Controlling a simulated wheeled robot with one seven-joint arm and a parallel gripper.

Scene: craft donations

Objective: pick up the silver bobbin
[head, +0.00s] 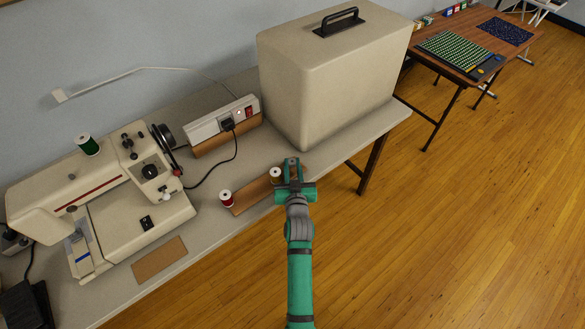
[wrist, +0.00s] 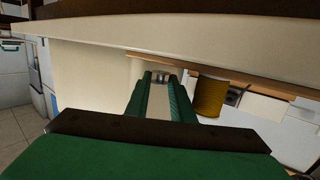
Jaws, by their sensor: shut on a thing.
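The silver bobbin (wrist: 160,77) is small and metallic, seen between my fingertips at the centre of the wrist view. In the head view my gripper (head: 293,166) is over the right end of a brown wooden strip (head: 252,195) near the table's front edge. Its green fingers are shut on the bobbin, whose sides they mostly hide. I cannot tell whether the bobbin still touches the strip. A gold thread spool (head: 274,176) stands just left of my gripper and also shows right of the fingers in the wrist view (wrist: 209,97).
A red spool (head: 226,198) stands at the strip's left end. A large cream case (head: 335,80) stands close behind my gripper. A power strip (head: 222,125) with a black cord and a sewing machine (head: 130,195) are to the left. Open floor lies right of the table.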

